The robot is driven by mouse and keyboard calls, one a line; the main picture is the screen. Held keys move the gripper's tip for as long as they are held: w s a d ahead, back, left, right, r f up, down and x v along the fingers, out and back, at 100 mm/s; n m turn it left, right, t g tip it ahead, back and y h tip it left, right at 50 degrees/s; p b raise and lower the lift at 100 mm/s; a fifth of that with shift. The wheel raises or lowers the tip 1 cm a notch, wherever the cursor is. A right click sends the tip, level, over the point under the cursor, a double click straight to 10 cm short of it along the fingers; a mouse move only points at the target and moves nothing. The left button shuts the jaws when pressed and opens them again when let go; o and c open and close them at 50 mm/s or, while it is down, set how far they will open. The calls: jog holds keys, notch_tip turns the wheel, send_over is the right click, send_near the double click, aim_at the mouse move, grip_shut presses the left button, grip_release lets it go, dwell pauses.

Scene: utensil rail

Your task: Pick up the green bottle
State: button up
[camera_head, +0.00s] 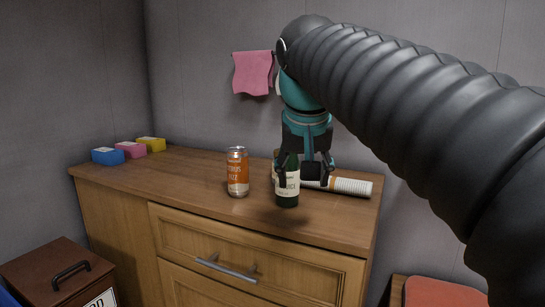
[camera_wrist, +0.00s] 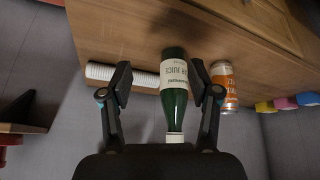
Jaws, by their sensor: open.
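The green bottle (camera_head: 287,190) stands upright on the wooden cabinet top, with a white label and its upper part hidden behind my gripper in the head view. My gripper (camera_head: 306,178) is above the cabinet at the bottle, fingers pointing down. In the wrist view the bottle (camera_wrist: 174,95) appears between the two open fingers of my gripper (camera_wrist: 160,80), closer to the right one. A gap shows on the left side of the bottle. I cannot tell whether the right finger touches it.
An orange can (camera_head: 237,172) stands left of the bottle. A white cylinder (camera_head: 345,186) lies behind it to the right. Blue (camera_head: 107,156), pink (camera_head: 131,149) and yellow (camera_head: 151,144) blocks sit at the left end of the cabinet top (camera_head: 195,185). A pink cloth (camera_head: 253,73) hangs on the wall.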

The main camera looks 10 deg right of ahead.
jog(key=w+a+r+m+h+p, duration=0.1)
jog(key=w+r+p, duration=0.2)
jog(key=r, duration=0.5)
jog(key=w+a+r+m+p, duration=0.15)
jog(key=w+r, duration=0.25)
jog(key=r, duration=0.5)
jog(key=shift+w+r+b+x, duration=0.1)
jog(key=shift+b+x, duration=0.1)
jog(key=shift+x, duration=2.15)
jog(key=shift+w+r+b+x, duration=0.1)
jog(key=shift+b+x, duration=0.05)
jog(key=shift+x, duration=2.2)
jog(key=shift+w+b+x, duration=0.15)
jog(key=shift+b+x, duration=0.05)
jog(key=shift+x, duration=2.1)
jog(key=shift+d, duration=0.1)
grip_shut()
